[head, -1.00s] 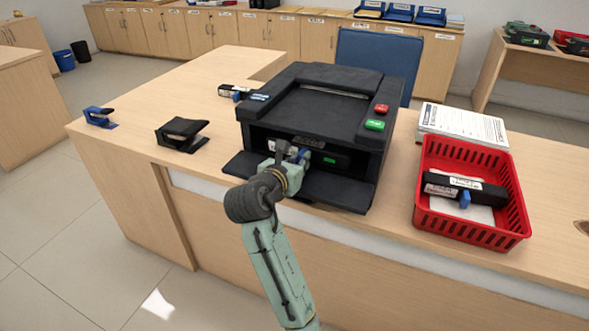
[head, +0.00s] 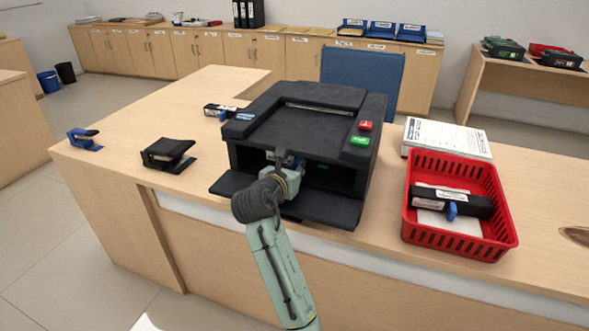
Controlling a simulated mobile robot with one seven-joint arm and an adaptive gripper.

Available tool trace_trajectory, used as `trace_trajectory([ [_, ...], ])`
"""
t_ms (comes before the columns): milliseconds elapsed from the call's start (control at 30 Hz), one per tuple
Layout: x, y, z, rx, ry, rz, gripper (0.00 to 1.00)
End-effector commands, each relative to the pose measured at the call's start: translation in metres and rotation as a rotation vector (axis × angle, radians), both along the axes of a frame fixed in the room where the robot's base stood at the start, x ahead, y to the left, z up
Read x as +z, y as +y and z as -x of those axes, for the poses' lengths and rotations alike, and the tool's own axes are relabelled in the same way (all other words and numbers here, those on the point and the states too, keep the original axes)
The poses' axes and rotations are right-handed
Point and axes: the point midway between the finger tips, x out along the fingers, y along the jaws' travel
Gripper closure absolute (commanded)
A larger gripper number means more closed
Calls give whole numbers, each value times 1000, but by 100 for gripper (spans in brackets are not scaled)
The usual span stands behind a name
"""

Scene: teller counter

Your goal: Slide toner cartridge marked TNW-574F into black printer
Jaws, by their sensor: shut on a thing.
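The black printer (head: 310,118) stands on the counter with its front flap (head: 318,208) folded down and its front bay open. My gripper (head: 286,165) is at the mouth of the bay, shut on a toner cartridge.
A stack of papers (head: 447,139) lies behind the basket. A blue chair (head: 362,75) is behind the printer.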

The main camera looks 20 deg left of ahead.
Motion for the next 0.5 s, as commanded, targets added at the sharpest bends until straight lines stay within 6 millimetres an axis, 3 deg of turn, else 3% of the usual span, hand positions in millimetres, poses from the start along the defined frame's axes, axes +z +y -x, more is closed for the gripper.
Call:
trace_trajectory([
  [333,2,0,0,0,-4,-1,100],
  [367,2,0,0,0,-4,-1,86],
  [500,1,0,0,0,-3,-1,76],
])
